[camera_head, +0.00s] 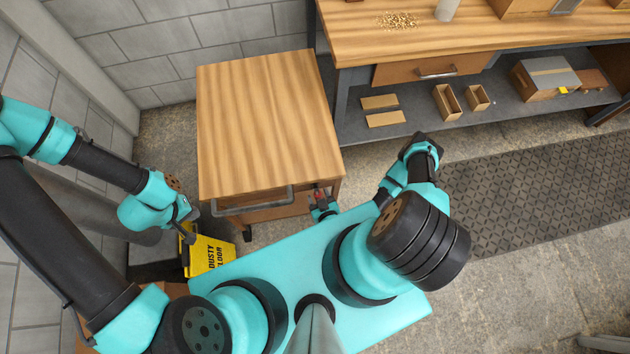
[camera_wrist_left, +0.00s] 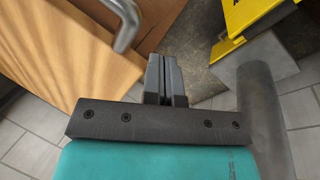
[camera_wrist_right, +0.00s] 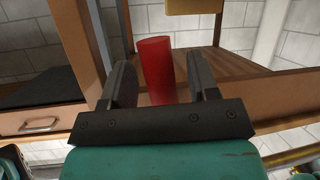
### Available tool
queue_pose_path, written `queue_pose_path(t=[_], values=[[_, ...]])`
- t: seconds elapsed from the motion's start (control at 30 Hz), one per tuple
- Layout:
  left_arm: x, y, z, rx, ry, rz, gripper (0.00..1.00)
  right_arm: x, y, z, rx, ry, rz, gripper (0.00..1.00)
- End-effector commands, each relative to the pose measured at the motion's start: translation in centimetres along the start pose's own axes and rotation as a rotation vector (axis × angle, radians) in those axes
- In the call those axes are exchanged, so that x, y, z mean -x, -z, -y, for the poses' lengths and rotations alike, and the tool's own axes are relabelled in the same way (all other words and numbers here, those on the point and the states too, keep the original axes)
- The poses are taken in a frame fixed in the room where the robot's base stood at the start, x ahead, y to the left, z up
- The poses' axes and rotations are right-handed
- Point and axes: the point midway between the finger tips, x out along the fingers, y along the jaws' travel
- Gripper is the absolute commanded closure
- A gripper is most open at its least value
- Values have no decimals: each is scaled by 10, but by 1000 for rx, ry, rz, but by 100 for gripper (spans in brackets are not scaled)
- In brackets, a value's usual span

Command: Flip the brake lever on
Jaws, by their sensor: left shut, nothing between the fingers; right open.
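The brake lever (camera_wrist_right: 156,72) shows as an upright red cylinder in the right wrist view. A small bit of red, the lever (camera_head: 319,195), also shows at the cart's front right corner in the head view. My right gripper (camera_head: 320,203) is open there, with its fingers (camera_wrist_right: 159,80) on either side of the red lever in the picture; whether they touch it I cannot tell. The lever's lower end is hidden by the gripper. My left gripper (camera_head: 191,232) is shut and empty, near the left end of the cart's handle; its closed fingers (camera_wrist_left: 165,78) show in the left wrist view.
The wooden-topped cart (camera_head: 262,120) has a metal handle (camera_head: 253,205) along its front edge. A yellow floor sign (camera_head: 208,256) stands beside my left gripper. A workbench (camera_head: 450,40) with a lower shelf is at the back right. A dark patterned mat (camera_head: 540,190) lies on the floor.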

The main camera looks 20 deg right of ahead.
Motion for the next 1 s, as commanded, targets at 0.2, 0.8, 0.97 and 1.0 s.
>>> queue_pose_path(t=[0.2, 0.8, 0.97, 1.0], values=[[0, 0, 0, 0, 0, 0, 100, -6, 0, -2, -3, -8, 0, 45], [0, 0, 0, 0, 0, 0, 100, -6, 0, -2, -3, -8, 0, 84], [0, 0, 0, 0, 0, 0, 100, -6, 0, -2, -3, -8, 0, 99], [0, 0, 0, 0, 0, 0, 100, -6, 0, -2, -3, -8, 0, 100]])
